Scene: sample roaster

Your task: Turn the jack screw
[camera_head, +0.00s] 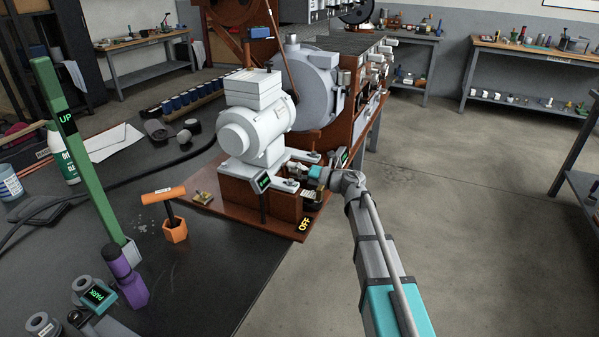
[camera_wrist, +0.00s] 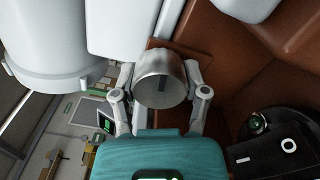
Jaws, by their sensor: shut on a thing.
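The screw is too small and covered there to make out clearly.
A switch marked with O and a bar (camera_wrist: 288,152) sits right of my gripper in the wrist view. The roaster (camera_head: 310,85) stands behind. Loose tools and a green UP post (camera_head: 85,150) occupy the dark bench; floor at right is clear.

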